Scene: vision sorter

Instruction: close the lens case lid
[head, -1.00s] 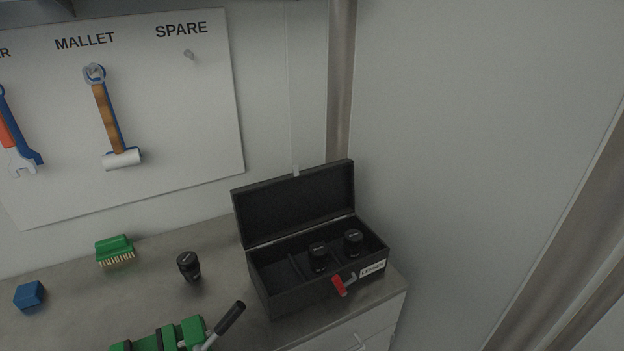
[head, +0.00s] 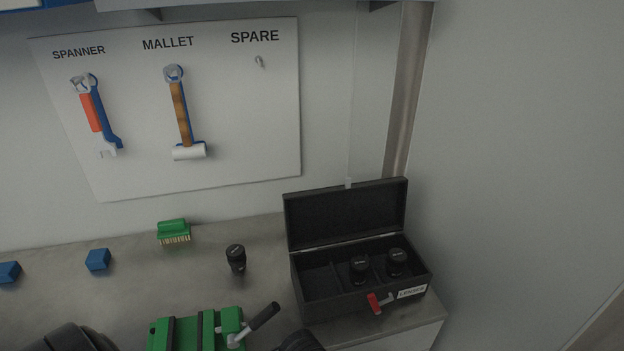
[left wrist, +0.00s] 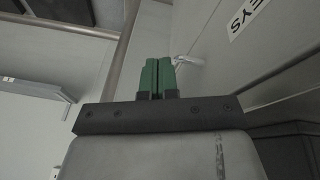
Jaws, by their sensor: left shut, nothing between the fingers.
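The black lens case (head: 312,294) stands at the right end of the bench with its lid (head: 346,214) open, upright at the back. Two black lenses, one in the middle (head: 359,270) and one at the right (head: 397,262), stand in its compartments; the left compartment looks empty. A red latch (head: 374,303) and a label (head: 412,292) are on its front. A third black lens (head: 236,259) stands on the bench left of the case. My left gripper (left wrist: 157,62) is shut and empty in the left wrist view, away from the case. My right gripper's fingers are not visible.
A green vise (head: 196,332) with a dark-handled lever stands at the front. A green brush (head: 174,231) and blue blocks (head: 98,260) lie further left. A tool board (head: 230,130) hangs on the wall behind. A wall rises close to the case's right.

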